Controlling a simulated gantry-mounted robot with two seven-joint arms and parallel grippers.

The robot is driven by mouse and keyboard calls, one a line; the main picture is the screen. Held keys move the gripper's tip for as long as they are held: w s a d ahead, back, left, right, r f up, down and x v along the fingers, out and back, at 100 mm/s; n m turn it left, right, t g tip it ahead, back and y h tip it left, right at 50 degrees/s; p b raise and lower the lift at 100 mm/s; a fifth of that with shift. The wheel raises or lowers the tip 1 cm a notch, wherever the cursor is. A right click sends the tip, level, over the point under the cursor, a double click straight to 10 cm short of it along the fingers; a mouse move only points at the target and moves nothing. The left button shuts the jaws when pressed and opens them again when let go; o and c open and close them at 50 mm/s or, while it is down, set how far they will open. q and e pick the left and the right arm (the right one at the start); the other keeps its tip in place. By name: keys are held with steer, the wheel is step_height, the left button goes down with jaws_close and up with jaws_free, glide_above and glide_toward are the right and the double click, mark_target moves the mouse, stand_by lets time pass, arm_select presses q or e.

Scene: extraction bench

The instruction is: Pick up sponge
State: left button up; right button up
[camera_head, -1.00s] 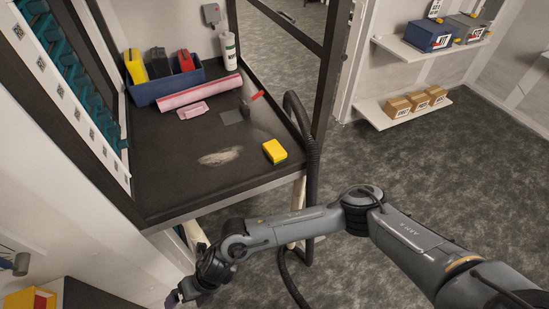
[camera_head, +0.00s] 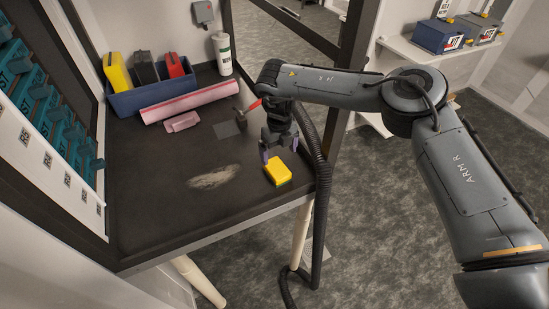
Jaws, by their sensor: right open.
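The yellow sponge (camera_head: 278,172), with a thin green lower side, lies on the black bench top near its right edge. My right gripper (camera_head: 279,155) reaches down over the sponge from behind, with its two purple-grey fingers apart. One fingertip shows at the sponge's left and the other at its right far corner. I cannot tell whether they touch it. My left gripper is not in view.
A whitish powder smear (camera_head: 214,177) lies left of the sponge. Behind are a pink roll (camera_head: 190,102), a pink packet (camera_head: 181,122), a blue bin (camera_head: 150,94) and a white bottle (camera_head: 222,54). A black hose (camera_head: 322,185) hangs along the bench's right edge.

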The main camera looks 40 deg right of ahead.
steer(key=shift+w+d+f, duration=0.25)
glide_above(278, 169)
steer(key=f, duration=0.4)
steer(key=shift+s+f, duration=0.2)
steer(key=shift+s, duration=0.15)
steer(key=shift+w+f+p, duration=0.2)
steer(key=shift+f+p, duration=0.1)
steer(key=shift+f, duration=2.7)
steer(key=c, duration=1)
steer(key=shift+c, duration=0.2)
steer(key=shift+r, duration=0.2)
